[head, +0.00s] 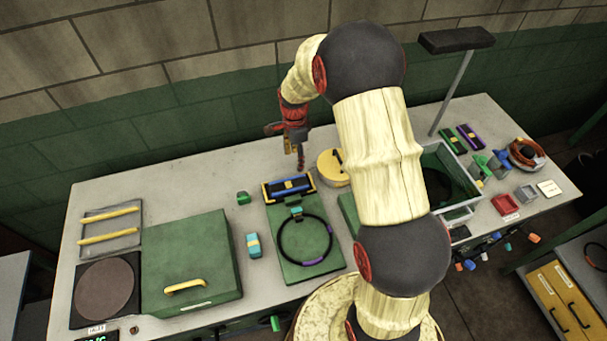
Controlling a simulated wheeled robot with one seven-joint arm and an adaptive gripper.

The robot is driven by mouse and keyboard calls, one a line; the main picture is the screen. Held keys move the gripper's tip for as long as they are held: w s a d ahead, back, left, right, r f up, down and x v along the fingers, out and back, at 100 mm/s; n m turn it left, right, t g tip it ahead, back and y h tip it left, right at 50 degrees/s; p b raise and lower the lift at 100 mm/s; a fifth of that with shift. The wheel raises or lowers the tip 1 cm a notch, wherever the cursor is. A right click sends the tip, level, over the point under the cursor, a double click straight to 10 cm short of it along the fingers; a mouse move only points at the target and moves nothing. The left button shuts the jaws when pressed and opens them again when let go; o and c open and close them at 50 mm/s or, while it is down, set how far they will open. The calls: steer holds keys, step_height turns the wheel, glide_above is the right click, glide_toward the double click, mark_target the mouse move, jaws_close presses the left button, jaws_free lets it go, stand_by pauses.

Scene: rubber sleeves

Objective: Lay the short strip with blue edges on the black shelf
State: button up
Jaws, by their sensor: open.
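A short dark strip with blue edges and a yellow middle mark (288,188) lies at the back end of the green board on the bench. My gripper (298,160) hangs above and just behind it, pointing down, open and apart from it. The fingers are small and seen side-on, so the gap between them is hard to see. A flat black shelf (456,40) stands high on a thin grey post at the back right of the bench, with nothing visible on it.
A black ring (306,240) lies on the green board (300,268). A yellow round pot (332,168) is close right of my gripper. A large green box (188,262) stands left. Green and purple strips (462,138) lie near the post. My arm hides part of the bench middle.

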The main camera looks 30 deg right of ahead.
steer(key=s+a+r+n+t, duration=0.1)
steer(key=s+a+r+n, duration=0.3)
steer(key=r, duration=0.6)
steer(key=s+a+r+n+t, duration=0.2)
steer(key=s+r+n, duration=0.3)
steer(key=r, duration=0.5)
steer(key=s+a+r+n, duration=0.1)
steer(key=s+r+n, duration=0.1)
steer(key=s, duration=0.4)
steer(key=s+a+r+n+t, duration=0.1)
steer(key=s+a+r+n, duration=0.1)
steer(key=s, duration=0.5)
steer(key=s+a+r+n+t, duration=0.1)
steer(key=s+a+r+n, duration=0.1)
steer(key=s+r+n, duration=0.2)
steer(key=s+n, duration=0.2)
steer(key=s, duration=0.1)
steer(key=shift+r, duration=0.15)
steer(key=shift+a, duration=0.1)
